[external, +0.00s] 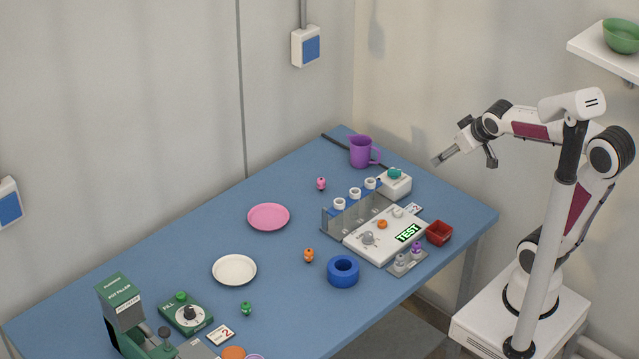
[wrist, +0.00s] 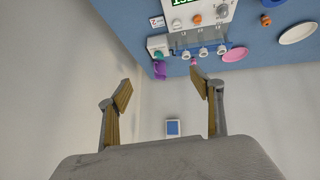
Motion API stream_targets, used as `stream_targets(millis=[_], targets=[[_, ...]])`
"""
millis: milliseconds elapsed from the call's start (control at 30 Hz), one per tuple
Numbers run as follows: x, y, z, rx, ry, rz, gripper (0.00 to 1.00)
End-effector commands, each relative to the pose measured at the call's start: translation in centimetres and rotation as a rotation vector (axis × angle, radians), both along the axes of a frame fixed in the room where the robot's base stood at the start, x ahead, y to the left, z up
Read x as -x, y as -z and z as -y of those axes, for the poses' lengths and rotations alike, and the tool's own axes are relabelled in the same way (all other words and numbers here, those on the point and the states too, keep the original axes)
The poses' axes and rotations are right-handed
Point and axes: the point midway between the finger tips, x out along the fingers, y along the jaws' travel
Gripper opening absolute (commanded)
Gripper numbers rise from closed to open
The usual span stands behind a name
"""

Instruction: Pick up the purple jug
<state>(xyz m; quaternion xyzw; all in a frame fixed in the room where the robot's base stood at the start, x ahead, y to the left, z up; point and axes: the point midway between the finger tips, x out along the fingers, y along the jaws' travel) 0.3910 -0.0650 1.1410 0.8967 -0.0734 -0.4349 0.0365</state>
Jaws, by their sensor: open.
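The purple jug (external: 360,152) stands upright near the far corner of the blue table (external: 300,288), its handle toward the right in the external view. In the wrist view the jug (wrist: 160,70) shows small, beyond my fingertips and between them. My gripper (external: 436,163) is in the air to the right of the jug in the external view, apart from it. In the wrist view my gripper (wrist: 161,90) has its two fingers spread wide with nothing between them.
Beside the jug are a white box with a teal knob (external: 397,184) and a rack (external: 340,217) with white rings. A dark rod (external: 334,143) lies behind the jug. A small pink figure (external: 321,184) and a pink plate (external: 268,217) are nearby. Walls border the table's far side.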

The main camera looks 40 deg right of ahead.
Motion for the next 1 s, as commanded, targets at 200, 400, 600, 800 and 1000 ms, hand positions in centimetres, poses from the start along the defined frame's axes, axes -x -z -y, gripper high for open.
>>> stream_targets(millis=[200,400,600,800,1000], targets=[[-5.2,0.0,2.2,0.038,0.007,0.054,0.65],[-9.7,0.4,4.1,0.067,-0.001,0.106,0.65],[-14.0,1.3,5.8,0.087,-0.017,0.154,0.65],[-18.0,2.5,7.4,0.098,-0.041,0.203,0.65],[-21.7,4.4,8.8,0.1,-0.073,0.247,0.65]])
